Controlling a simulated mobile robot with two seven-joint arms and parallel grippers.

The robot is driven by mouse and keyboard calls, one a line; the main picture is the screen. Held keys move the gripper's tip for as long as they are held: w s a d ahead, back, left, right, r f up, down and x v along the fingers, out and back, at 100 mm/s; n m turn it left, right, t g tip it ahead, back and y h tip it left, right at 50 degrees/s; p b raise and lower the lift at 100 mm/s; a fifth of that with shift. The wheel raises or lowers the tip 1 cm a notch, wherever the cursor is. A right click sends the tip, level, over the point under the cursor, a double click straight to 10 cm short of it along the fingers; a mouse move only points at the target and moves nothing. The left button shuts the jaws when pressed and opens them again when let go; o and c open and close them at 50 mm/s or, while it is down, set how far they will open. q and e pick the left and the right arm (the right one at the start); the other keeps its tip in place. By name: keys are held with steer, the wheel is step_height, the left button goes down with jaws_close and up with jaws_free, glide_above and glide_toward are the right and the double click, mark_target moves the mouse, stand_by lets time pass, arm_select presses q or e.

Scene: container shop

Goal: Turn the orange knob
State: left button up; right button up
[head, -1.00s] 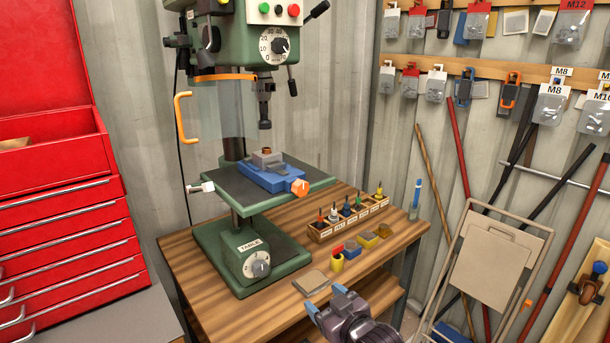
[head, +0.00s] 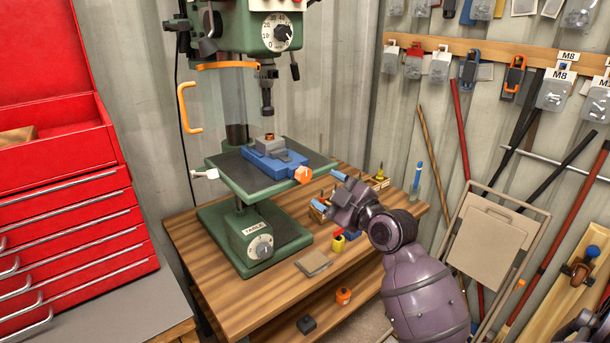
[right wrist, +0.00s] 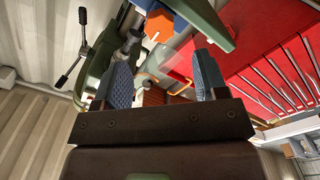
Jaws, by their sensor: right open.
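The orange knob (head: 302,174) is on the right end of a blue vise (head: 275,162), which sits on the green drill press table. The knob also shows in the right wrist view (right wrist: 158,24), above and beyond the fingertips. My right gripper (head: 333,192) is to the right of the knob and a little lower, apart from it. In the right wrist view its two blue-padded fingers (right wrist: 163,70) stand wide apart with nothing held between them. My left gripper is in neither view.
A yellow block (head: 338,244) and a flat grey plate (head: 313,263) lie on the bench. The drill press column (head: 237,140) rises behind the vise.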

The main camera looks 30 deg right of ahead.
mark_target(306, 177)
steer(key=w, duration=0.5)
steer(key=w+p, duration=0.1)
steer(key=w, duration=0.1)
steer(key=shift+w+a, duration=0.3)
steer(key=shift+w, duration=0.45)
steer(key=c, duration=0.9)
